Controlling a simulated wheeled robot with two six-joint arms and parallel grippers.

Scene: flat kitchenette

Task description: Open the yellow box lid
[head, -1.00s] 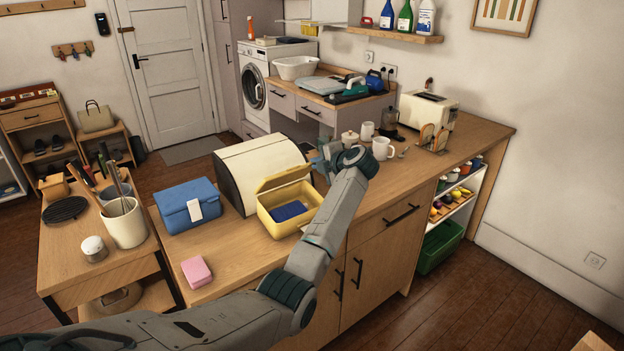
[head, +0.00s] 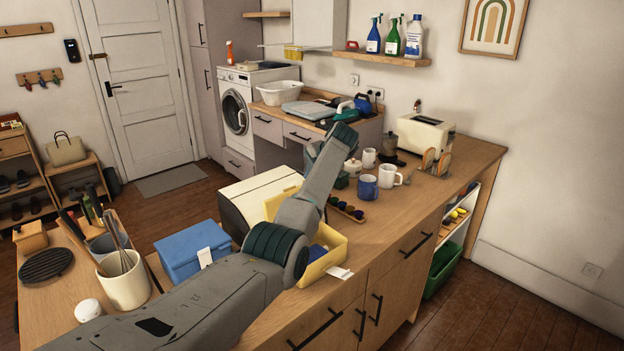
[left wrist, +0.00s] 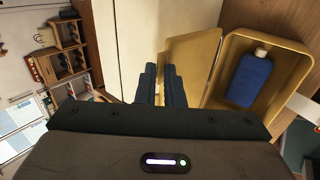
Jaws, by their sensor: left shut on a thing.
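The yellow box (head: 335,262) stands on the wooden counter, partly hidden behind my left arm in the head view. Its lid (head: 272,207) is raised on the side toward the bread bin, so the box is open. In the left wrist view, the box (left wrist: 297,42) holds a blue bottle with a white cap (left wrist: 250,80). The lid (left wrist: 190,65) stands beside its opening. My left gripper (left wrist: 161,72) is shut on the lid's edge. Its fingertips are hidden behind the arm in the head view. My right gripper is not in view.
A cream bread bin (head: 262,192) stands behind the box, and a blue box (head: 190,248) to its left. Mugs (head: 367,188) and a tray of small dark items (head: 345,210) are to the right. A white tag (head: 340,272) lies at the box's front corner.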

